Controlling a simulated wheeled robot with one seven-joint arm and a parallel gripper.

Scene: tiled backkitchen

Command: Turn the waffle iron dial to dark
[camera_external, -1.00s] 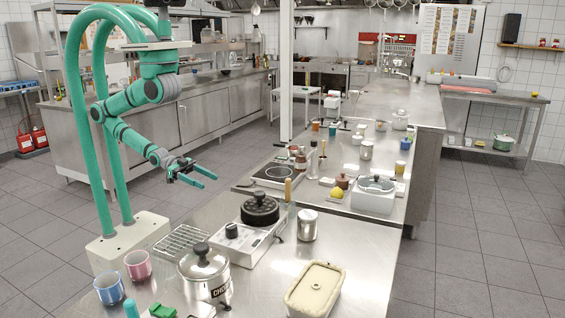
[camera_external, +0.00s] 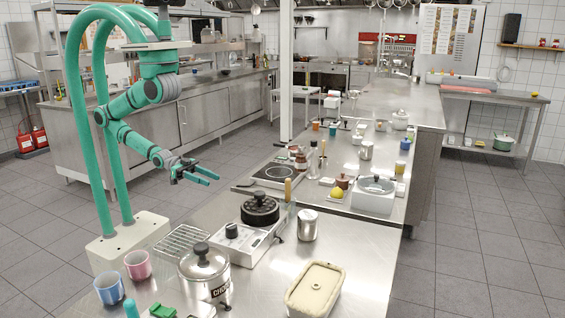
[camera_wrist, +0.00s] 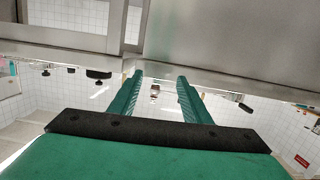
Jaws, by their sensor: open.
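The waffle iron (camera_external: 250,236) stands on the near steel counter. It has a round black lid (camera_external: 260,210) on top and a light front panel with a black dial (camera_external: 232,230). Which setting the dial points to is too small to read. My gripper (camera_external: 209,176) is open and empty. It is in the air to the left of and above the waffle iron, apart from it.
A lidded steel pot (camera_external: 204,270), a wire rack (camera_external: 181,241) and two cups, blue (camera_external: 109,289) and pink (camera_external: 138,265), stand near the waffle iron. A steel canister (camera_external: 307,225) is to its right. A cream lidded dish (camera_external: 315,289) is at the front. Bare counter lies beside it.

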